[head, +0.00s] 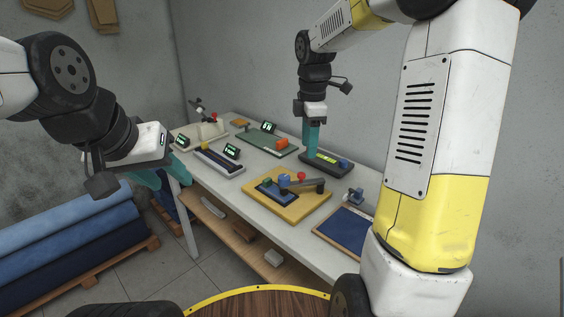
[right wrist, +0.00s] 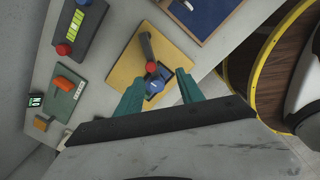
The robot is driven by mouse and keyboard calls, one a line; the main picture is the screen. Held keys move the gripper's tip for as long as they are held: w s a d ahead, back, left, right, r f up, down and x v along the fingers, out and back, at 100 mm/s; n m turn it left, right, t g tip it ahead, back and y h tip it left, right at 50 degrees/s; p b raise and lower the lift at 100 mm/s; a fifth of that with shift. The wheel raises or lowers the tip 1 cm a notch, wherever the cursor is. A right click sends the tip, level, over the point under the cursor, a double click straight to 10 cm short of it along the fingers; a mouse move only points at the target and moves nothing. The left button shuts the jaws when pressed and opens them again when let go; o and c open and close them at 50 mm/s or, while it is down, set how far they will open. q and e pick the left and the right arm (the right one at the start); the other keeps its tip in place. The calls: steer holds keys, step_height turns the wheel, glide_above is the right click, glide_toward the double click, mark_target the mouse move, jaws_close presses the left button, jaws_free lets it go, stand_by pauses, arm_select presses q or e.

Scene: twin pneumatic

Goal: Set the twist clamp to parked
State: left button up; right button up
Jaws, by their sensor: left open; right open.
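A yellow board (head: 301,207) on the table carries a dark grey bar (head: 306,186), a blue block (head: 284,180), a red knob (head: 301,176) and a small green block. I take this bar fixture for the twist clamp, though no label shows. In the right wrist view the grey bar (right wrist: 147,46) points away from the red knob (right wrist: 150,67). My right gripper (head: 312,150) is open and empty, fingers down, above the black box; in its wrist view its fingers (right wrist: 160,78) frame the blue block (right wrist: 153,86). My left gripper (head: 164,180) is open, left of the table.
A green plate (head: 266,141) with an orange block, a grey slide unit (head: 218,161) and a blue panel (head: 345,228) are also on the table. Blue rolls (head: 75,235) lie at left.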

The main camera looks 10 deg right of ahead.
mark_target(301, 174)
steer(key=w+f+n, duration=0.1)
steer(key=w+a+f+n, duration=0.1)
steer(key=w+f, duration=0.1)
steer(key=shift+w+f+n+g, duration=0.15)
steer(key=shift+w+n+g, duration=0.05)
steer(key=shift+n+g, duration=0.2)
step_height(301, 174, down, 8)
steer(key=shift+r, duration=0.15)
steer(key=shift+c, duration=0.3)
jaws_close()
stand_by(0.9)
